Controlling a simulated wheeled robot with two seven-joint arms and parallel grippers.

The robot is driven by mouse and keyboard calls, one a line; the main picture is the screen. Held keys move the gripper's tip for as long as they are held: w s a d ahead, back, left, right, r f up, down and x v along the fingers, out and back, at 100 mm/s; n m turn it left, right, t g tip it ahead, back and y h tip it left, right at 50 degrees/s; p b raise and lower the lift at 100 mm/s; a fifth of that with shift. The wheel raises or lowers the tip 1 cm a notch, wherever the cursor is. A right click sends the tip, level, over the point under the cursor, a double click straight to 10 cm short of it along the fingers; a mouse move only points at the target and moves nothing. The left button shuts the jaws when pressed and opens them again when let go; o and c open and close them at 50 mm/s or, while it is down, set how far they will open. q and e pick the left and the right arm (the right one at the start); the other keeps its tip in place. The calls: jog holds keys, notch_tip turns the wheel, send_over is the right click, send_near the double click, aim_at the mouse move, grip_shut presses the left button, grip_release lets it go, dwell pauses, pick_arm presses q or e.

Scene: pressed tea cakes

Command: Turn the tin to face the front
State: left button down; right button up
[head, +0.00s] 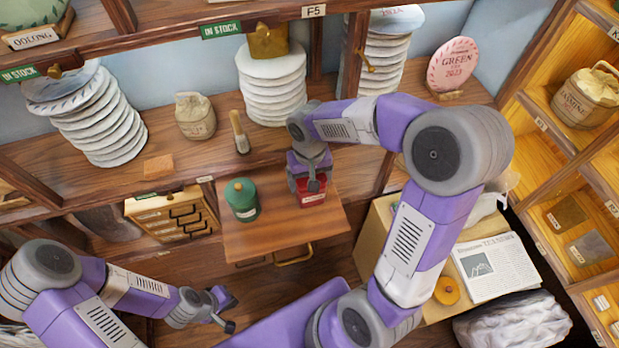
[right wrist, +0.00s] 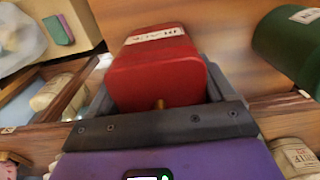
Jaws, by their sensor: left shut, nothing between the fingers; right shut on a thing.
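A red tin (head: 313,198) with a pale label stands on the small wooden pull-out board (head: 270,238) below the shelf. Its label shows on the side toward the head camera. My right gripper (head: 309,183) comes down from above and is shut on the red tin. The tin also shows large in the right wrist view (right wrist: 160,75), between the dark fingers, with a small brass knob at its near end. A green tin (head: 242,201) with a pale label stands to its left, apart from it; it shows in part in the wrist view (right wrist: 290,50). My left gripper (head: 228,310) is shut and empty at the lower left.
Stacks of wrapped tea cakes (head: 273,83), a cloth jar (head: 195,116) and a brush (head: 239,132) stand on the shelf behind. A newspaper (head: 497,266) lies at the right. The board's front is clear.

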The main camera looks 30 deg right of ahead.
jog(key=o, duration=0.9)
jog(key=shift+r+p, duration=0.75)
jog(key=shift+r, duration=3.05)
